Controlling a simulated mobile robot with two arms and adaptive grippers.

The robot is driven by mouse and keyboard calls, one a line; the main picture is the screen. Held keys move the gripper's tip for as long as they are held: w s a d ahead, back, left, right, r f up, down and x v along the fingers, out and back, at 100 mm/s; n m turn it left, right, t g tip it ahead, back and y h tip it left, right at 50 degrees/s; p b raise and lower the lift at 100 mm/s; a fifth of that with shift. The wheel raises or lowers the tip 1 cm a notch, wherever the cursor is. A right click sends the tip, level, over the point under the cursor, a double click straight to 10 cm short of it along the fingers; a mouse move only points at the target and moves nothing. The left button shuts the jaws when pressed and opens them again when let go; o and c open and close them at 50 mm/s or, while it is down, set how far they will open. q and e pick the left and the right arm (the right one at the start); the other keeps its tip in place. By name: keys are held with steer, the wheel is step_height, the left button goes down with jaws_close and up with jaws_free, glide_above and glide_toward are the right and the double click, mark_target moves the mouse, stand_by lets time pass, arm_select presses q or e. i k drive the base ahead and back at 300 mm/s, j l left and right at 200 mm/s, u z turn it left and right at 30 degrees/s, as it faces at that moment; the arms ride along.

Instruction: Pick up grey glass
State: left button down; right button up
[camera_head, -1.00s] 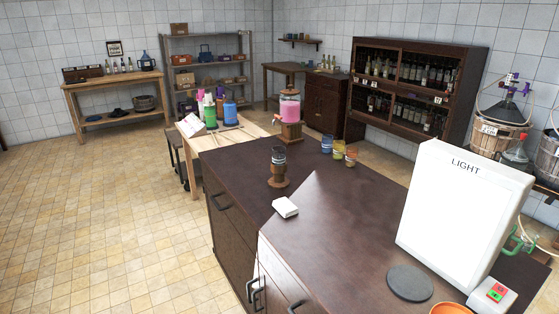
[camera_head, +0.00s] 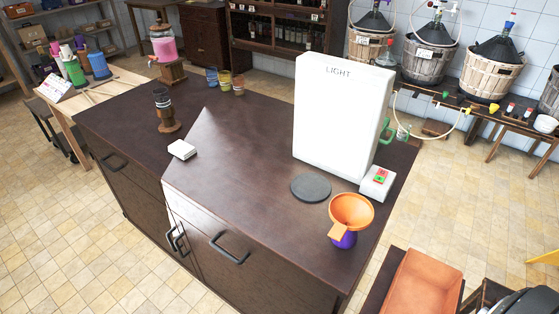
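A dark, greyish glass (camera_head: 161,97) stands upright on a small wooden stand (camera_head: 168,122) at the left part of the dark counter. It looks like the grey glass, though its colour is hard to tell at this size. Three other small glasses stand behind it to the right: a blue one (camera_head: 211,77), a yellow one (camera_head: 225,81) and an orange-brown one (camera_head: 238,85).
The dark counter (camera_head: 240,140) holds a white block (camera_head: 182,149), a white LIGHT panel (camera_head: 340,115), a dark disc (camera_head: 311,187), a switch box (camera_head: 378,182) and an orange funnel (camera_head: 351,211). Open tiled floor (camera_head: 70,230) lies at left. Basketed demijohns (camera_head: 430,55) stand at back right.

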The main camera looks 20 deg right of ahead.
mark_target(162, 97)
steer(key=i+j+z, duration=0.15)
steer(key=z, duration=0.2)
steer(key=i+j+z, duration=0.1)
steer(key=j+z, duration=0.25)
steer(key=i+j+z, duration=0.1)
steer(key=z, duration=0.25)
steer(key=k+j, duration=0.05)
steer(key=j, duration=0.05)
